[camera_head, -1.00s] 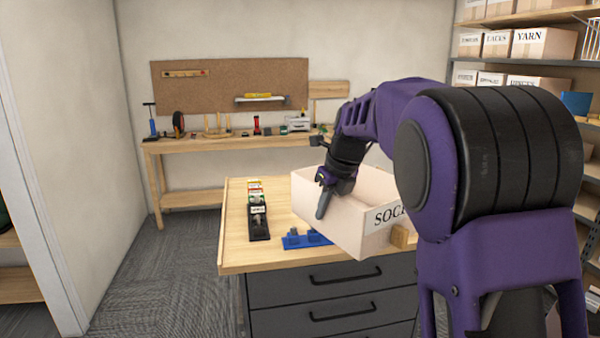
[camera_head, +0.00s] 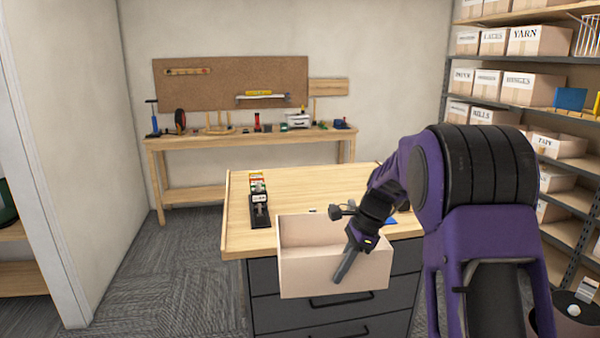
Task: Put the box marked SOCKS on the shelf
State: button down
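The SOCKS box (camera_head: 305,272) is an open, pale cardboard box. It hangs in front of the near edge of the wooden-topped drawer cabinet and covers part of the upper drawers. Its marked face is turned out of sight; the wall facing me is plain. My gripper (camera_head: 350,258) is at the box's right part, with one dark finger down the outside of the near wall. The other finger is hidden behind that wall, and the gripper looks shut on it. The shelf unit (camera_head: 520,60) stands at the right with several labelled boxes.
The cabinet top (camera_head: 325,185) is mostly bare, with a black tray of small items (camera_head: 259,205) at its left. A workbench (camera_head: 240,137) with tools stands against the back wall. Carpet floor (camera_head: 180,275) is free at the left. A blue bin (camera_head: 569,98) sits on the shelf unit.

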jog(key=s+d+f+n+g+h+b, duration=0.1)
jog(key=s+d+f+n+g+h, duration=0.1)
jog(key=s+f+n, duration=0.3)
jog(key=s+d+f+n+g+h+b, duration=0.1)
jog(key=s+f+n, duration=0.4)
jog(key=f+n, duration=0.5)
jog(key=shift+s+d+n+g+h, duration=0.35)
jog(key=shift+d+n+g+h, duration=0.05)
jog(key=shift+d+n+h, duration=0.45)
